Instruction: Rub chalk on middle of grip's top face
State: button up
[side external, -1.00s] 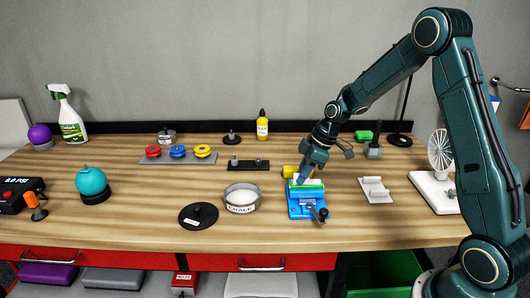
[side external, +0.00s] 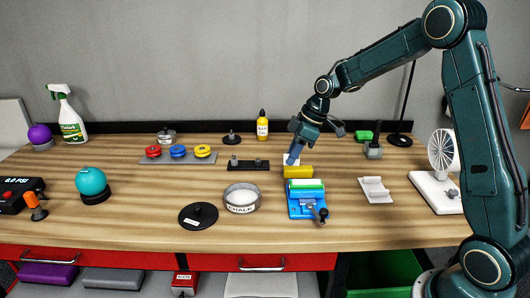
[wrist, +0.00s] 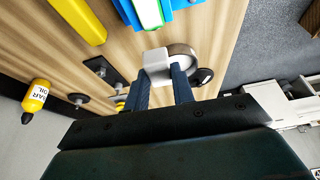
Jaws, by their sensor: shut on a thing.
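My gripper (side external: 294,150) is shut on a white chalk block (side external: 291,158), held in the air above and behind the vise. In the wrist view the chalk (wrist: 157,64) sits between both fingertips (wrist: 162,78). The green grip (side external: 306,183) lies in a blue vise (side external: 303,207), its top facing up, apart from the chalk. In the wrist view the grip (wrist: 150,12) shows green with a white band, cut off by the top edge. I cannot tell whether the white is chalk.
A white cradle (side external: 375,190) is to the right. A black stand with pegs (side external: 247,165) is behind left.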

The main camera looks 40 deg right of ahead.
jog(key=shift+r, duration=0.8)
